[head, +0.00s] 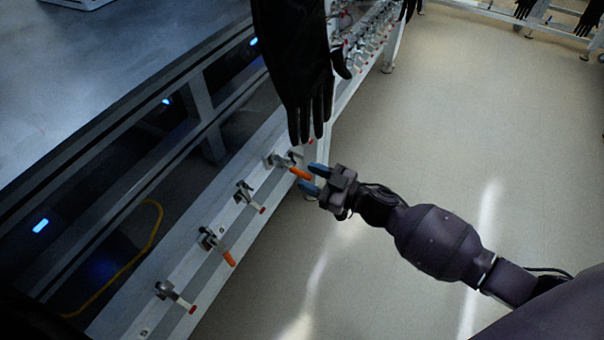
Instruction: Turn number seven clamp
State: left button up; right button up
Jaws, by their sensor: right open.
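A row of toggle clamps runs along a pale metal rail. One clamp (279,161) has an orange handle (300,173) that points right, out from the rail. My right gripper (312,179) is open, its two blue fingertips at the end of that orange handle. The tips seem to lie on either side of it, but I cannot tell if they touch. Nearer clamps are one with a red tip (246,194), one with an orange handle (215,244) and another with a red tip (174,294). No clamp numbers are readable. My left gripper is not in view.
A black glovebox glove (300,70) hangs down just above the orange-handled clamp and hides part of the rail. More clamps (370,35) continue beyond it. A yellow cable (140,250) lies under the bench at left. The floor (450,120) to the right is clear.

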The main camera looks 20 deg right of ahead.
aim_at(297, 172)
jog(key=shift+x, duration=1.15)
grip_shut()
